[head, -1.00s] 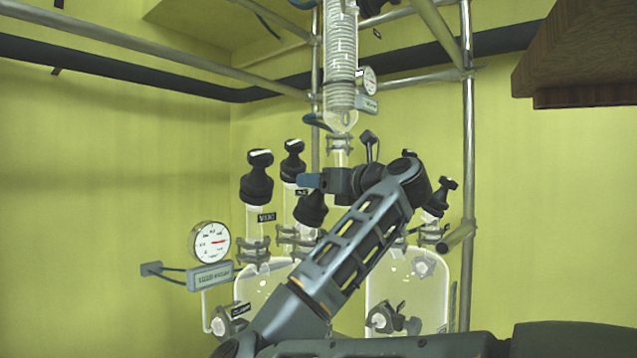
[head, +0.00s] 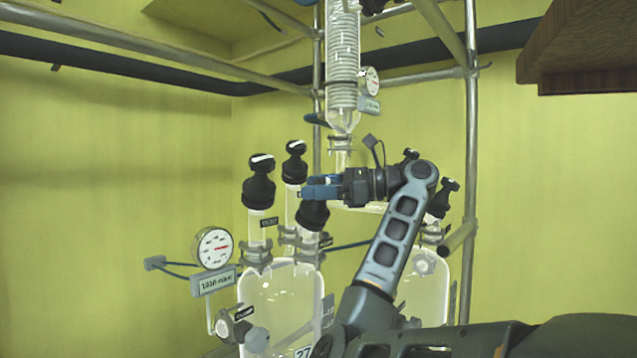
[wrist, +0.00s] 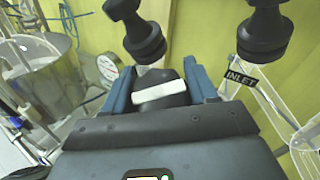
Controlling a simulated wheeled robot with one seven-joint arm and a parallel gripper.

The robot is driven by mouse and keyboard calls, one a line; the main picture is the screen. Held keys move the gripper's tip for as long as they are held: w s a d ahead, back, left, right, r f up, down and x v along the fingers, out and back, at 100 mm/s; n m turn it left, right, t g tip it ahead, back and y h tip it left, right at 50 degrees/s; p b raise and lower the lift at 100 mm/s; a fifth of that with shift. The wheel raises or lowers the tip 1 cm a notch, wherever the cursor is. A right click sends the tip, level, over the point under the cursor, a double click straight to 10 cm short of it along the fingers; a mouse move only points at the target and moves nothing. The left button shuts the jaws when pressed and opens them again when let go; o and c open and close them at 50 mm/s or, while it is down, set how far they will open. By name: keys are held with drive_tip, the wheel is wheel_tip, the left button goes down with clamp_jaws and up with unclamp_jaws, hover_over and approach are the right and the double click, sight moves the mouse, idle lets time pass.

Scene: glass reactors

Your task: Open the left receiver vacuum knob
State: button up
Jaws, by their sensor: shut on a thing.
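The left receiver is a clear glass vessel (head: 280,290) with several black-knobbed necks. My gripper (head: 320,187) has its blue fingers shut on the front black knob (head: 313,214). In the wrist view this knob (wrist: 160,93) sits between both fingers, its white bar lying crosswise and slightly tilted. Its label is hidden, so I cannot read that it is the vacuum knob. Another black knob (head: 258,182) stands to the left and one stands behind (head: 294,163). In the wrist view the right-hand knob (wrist: 265,32) has an INLET label (wrist: 241,77).
A round gauge (head: 213,247) and a display reading about 1010 mbar (head: 213,282) stand at the left. A glass coil column (head: 343,75) hangs above my gripper. Another glass vessel (head: 425,285) stands behind my arm. A metal pole (head: 469,160) rises at the right.

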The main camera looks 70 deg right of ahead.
drive_tip(key=n+g+y, duration=0.1)
drive_tip(key=n+y, duration=0.1)
drive_tip(key=n+g+y, duration=0.1)
drive_tip(key=n, duration=0.1)
drive_tip(key=shift+s+a+f+n+g+y, duration=0.1)
drive_tip(key=shift+s+f+n+g+y, duration=0.1)
drive_tip(key=shift+n+g+y, duration=0.15)
drive_tip(key=n+g+y, duration=0.1)
drive_tip(key=n+g, duration=0.1)
drive_tip(key=n+g+y, duration=0.1)
drive_tip(key=n+g, duration=0.1)
drive_tip(key=shift+s+a+n+y, duration=0.2)
drive_tip(key=shift+n+y, duration=0.15)
drive_tip(key=n+g, duration=0.3)
drive_tip(key=g, duration=0.1)
drive_tip(key=shift+s+a+f+n+y, duration=0.1)
drive_tip(key=shift+s+n+y, duration=0.1)
drive_tip(key=shift+n+y, duration=0.15)
drive_tip(key=shift+s+a+f+n+g, duration=0.1)
drive_tip(key=shift+s+n+g, duration=0.05)
drive_tip(key=shift+n+g, duration=1.35)
drive_tip(key=shift+f+n+g, duration=0.1)
drive_tip(key=shift+n+g, duration=0.15)
drive_tip(key=shift+g, duration=0.1)
drive_tip(key=o, duration=0.9)
drive_tip(key=shift+o, duration=0.3)
drive_tip(key=shift+m+t, duration=0.4)
drive_tip(key=shift+t, duration=0.1)
